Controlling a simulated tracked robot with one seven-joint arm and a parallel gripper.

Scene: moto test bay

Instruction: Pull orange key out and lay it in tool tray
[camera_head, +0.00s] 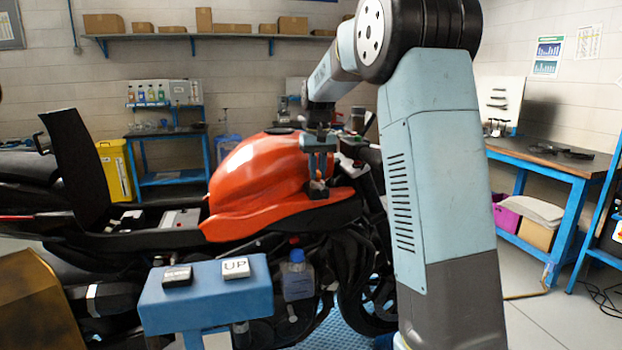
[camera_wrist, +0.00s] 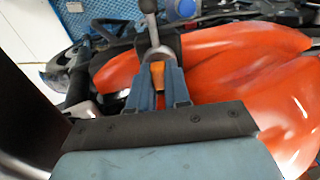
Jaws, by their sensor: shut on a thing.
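My gripper (camera_wrist: 158,66) is shut on the orange key (camera_wrist: 157,75), whose orange head shows between the blue fingers in the wrist view. A grey rounded part (camera_wrist: 160,52) lies just beyond the fingertips; I cannot tell whether the key is still in its lock. In the head view my gripper (camera_head: 318,182) points down beside the front of the motorcycle's orange tank (camera_head: 255,168). The key is too small there to make out clearly. I cannot pick out a tool tray in either view.
A blue stand (camera_head: 205,300) with an UP button (camera_head: 236,268) and a dark button (camera_head: 177,276) stands in front of the motorcycle. The handlebar parts are close to my gripper.

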